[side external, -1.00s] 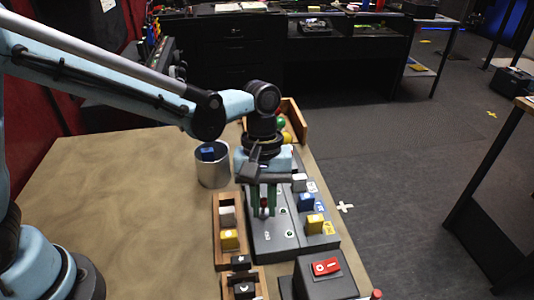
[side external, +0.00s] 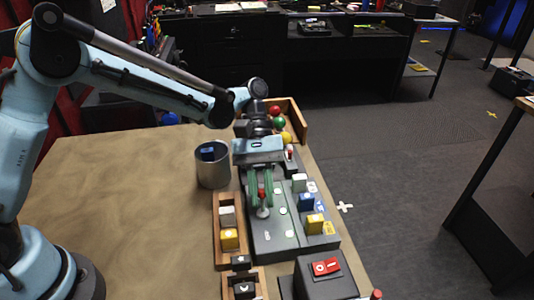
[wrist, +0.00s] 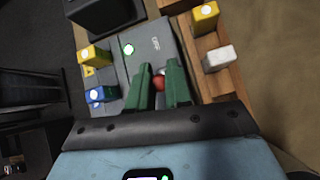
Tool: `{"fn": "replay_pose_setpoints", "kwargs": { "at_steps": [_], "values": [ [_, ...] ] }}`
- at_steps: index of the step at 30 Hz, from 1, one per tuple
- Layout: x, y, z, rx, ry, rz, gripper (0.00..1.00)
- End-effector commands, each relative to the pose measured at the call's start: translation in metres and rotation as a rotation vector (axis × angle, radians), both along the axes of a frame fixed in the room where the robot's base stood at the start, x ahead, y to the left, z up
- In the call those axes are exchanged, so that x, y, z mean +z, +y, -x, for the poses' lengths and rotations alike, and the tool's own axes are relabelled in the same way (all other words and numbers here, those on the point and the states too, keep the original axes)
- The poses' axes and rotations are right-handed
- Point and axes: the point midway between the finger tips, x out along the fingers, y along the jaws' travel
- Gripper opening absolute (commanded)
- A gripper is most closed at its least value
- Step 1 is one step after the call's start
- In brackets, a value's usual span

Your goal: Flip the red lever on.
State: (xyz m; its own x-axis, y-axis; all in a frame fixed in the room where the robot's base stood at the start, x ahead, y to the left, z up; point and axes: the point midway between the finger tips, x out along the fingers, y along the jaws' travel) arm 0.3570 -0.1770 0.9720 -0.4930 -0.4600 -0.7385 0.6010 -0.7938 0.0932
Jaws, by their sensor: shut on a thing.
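The red lever (side external: 262,193) has a red grip on a pale metal foot and stands on the grey panel (side external: 275,243). My gripper (side external: 262,200) reaches down from the far side, tilted, with its green fingers on either side of the red grip. It is shut on the lever. In the wrist view the red grip (wrist: 159,82) shows between the fingertips (wrist: 160,75), partly hidden by them.
Blue (side external: 306,202), yellow (side external: 315,224) and white (side external: 299,183) blocks line the panel's right side. A wooden tray (side external: 218,250) holds white and yellow blocks at left. A metal cup (side external: 213,170) stands behind. A red rocker switch (side external: 326,266) sits in front. The table's left side is clear.

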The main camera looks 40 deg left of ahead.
Motion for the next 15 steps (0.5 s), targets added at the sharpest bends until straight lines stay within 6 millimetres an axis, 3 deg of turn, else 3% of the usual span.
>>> {"fn": "replay_pose_setpoints", "kwargs": {
  "at_steps": [9, 10, 15],
  "values": [
    [0.0009, -0.0007, 0.0001, 0.000, 0.002, 0.004, 0.00],
    [0.0009, -0.0007, 0.0001, 0.000, 0.002, 0.004, 0.20],
    [0.0006, -0.0006, 0.0002, 0.000, 0.002, 0.002, 0.43]
  ]
}}
